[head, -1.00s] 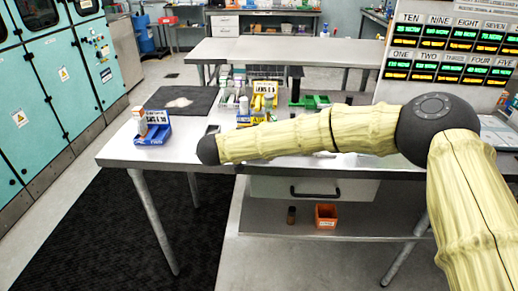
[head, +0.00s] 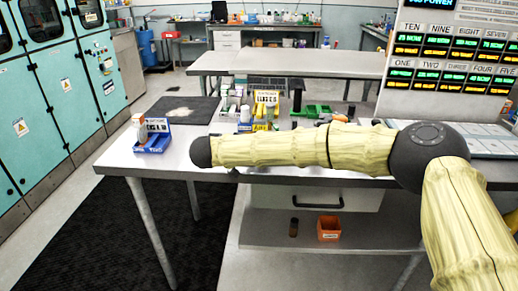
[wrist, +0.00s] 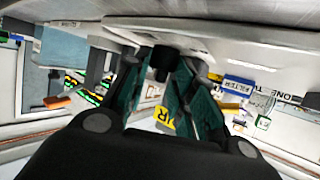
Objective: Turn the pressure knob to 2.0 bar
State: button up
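In the wrist view, a black cylindrical part (wrist: 162,62), which looks like a knob, sits between the far ends of the two teal-lined fingers of my gripper (wrist: 164,75). The fingers stand apart on either side of it; contact is not clear. A yellow label (wrist: 163,118) with partly hidden, inverted letters shows between the fingers, lower in the picture. No pressure scale or gauge reading is legible. In the head view my arm reaches left across the table, and neither my gripper nor a pressure knob can be made out.
The metal table (head: 180,158) carries a blue bin (head: 154,140), a yellow bin (head: 265,112), green trays (head: 312,111) and a dark mat (head: 182,110). A display panel (head: 450,60) stands at the right. An orange box (head: 329,228) is on the shelf below. Floor is open at front left.

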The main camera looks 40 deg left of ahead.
jog(key=o, duration=0.4)
jog(key=shift+d, duration=0.1)
jog(key=shift+c, duration=0.2)
jog(key=shift+r+n+y+p, duration=0.3)
jog(key=shift+n+y+p, duration=0.25)
jog(key=shift+p, duration=0.9)
jog(key=n+y+p, duration=0.1)
jog(key=y+p, duration=0.1)
jog(key=p, duration=0.1)
jog(key=shift+d+n+p, duration=0.15)
jog(key=shift+n+p, duration=0.2)
jog(key=shift+p, duration=0.05)
